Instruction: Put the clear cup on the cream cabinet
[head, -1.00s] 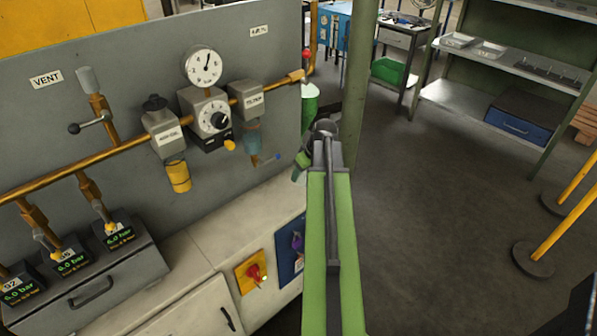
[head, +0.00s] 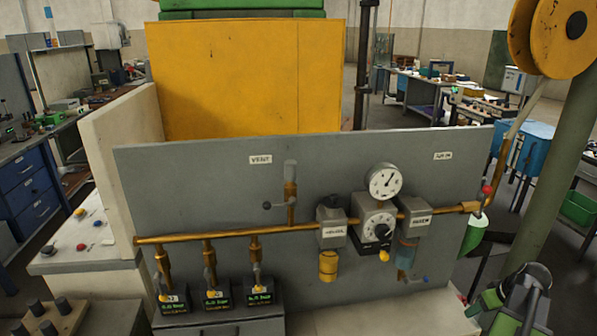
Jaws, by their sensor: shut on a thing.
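No clear cup can be made out in the head view. A low cream cabinet (head: 385,314) shows its pale top along the bottom edge, in front of the grey panel. Another cream cabinet-like block (head: 85,262) stands at the left, with several coloured buttons on its top. I cannot tell which of the two the task names. Part of my green arm with a dark joint shows at the bottom right. My gripper itself is not visible, so what it holds cannot be seen.
The grey panel (head: 215,180) carries a brass pipe, a round gauge (head: 385,182) and valves. Small display boxes (head: 218,298) stand below it. A yellow housing (head: 250,80) rises behind. A green post (head: 555,170) stands at the right, near a yellow reel (head: 545,35).

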